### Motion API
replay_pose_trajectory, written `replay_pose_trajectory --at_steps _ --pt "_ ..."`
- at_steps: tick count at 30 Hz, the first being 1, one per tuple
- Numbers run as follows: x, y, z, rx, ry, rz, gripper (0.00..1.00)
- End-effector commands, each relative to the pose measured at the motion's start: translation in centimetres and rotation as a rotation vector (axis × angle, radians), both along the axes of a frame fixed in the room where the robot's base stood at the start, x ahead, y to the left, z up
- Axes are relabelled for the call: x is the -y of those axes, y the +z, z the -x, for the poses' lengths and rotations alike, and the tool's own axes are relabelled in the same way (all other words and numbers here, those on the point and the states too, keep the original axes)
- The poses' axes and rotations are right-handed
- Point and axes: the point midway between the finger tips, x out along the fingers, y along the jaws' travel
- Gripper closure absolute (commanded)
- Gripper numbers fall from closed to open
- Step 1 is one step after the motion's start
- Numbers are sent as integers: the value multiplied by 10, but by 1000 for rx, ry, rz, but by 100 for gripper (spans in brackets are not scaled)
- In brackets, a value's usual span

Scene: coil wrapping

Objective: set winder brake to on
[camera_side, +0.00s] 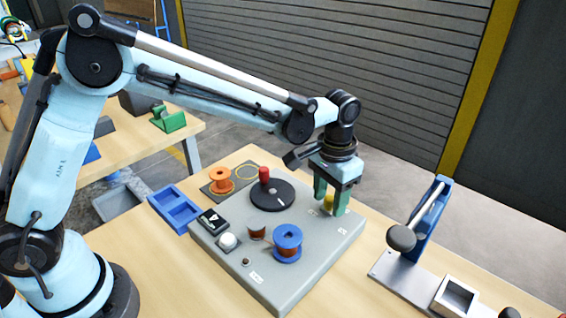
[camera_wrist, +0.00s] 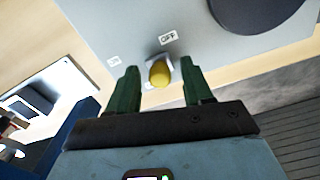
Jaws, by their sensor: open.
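The winder brake is a small yellow knob or lever (camera_side: 328,202) on a pale base at the far right corner of the grey winder board (camera_side: 275,280). In the wrist view the yellow brake (camera_wrist: 159,73) leans up toward the camera. An OFF label (camera_wrist: 168,38) is beside it at the upper right, and an ON label (camera_wrist: 114,61) is at its left. My gripper (camera_wrist: 158,84) is open, with its green fingers on either side of the brake and gaps showing. In the side view my gripper (camera_side: 331,205) is low over that corner, hiding part of the brake.
A black disc with a red handle (camera_side: 264,175), a blue spool (camera_side: 288,243), a small copper coil (camera_side: 257,231) and a white button (camera_side: 228,241) are on the board. An orange spool (camera_side: 221,180) and blue tray (camera_side: 175,209) are at left. A blue stand (camera_side: 430,220) is at right.

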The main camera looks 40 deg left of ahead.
Motion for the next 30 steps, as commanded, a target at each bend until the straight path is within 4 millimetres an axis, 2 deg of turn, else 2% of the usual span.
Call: replay_pose_trajectory --at_steps 1,11,20,27,30 --pt "0 0 0 0 0 0 50" --pt "0 0 0 0 0 0 100" --pt "2 0 0 0 -1 0 100" --pt "34 1 0 0 -4 0 100" --pt "37 1 0 1 -1 0 100"
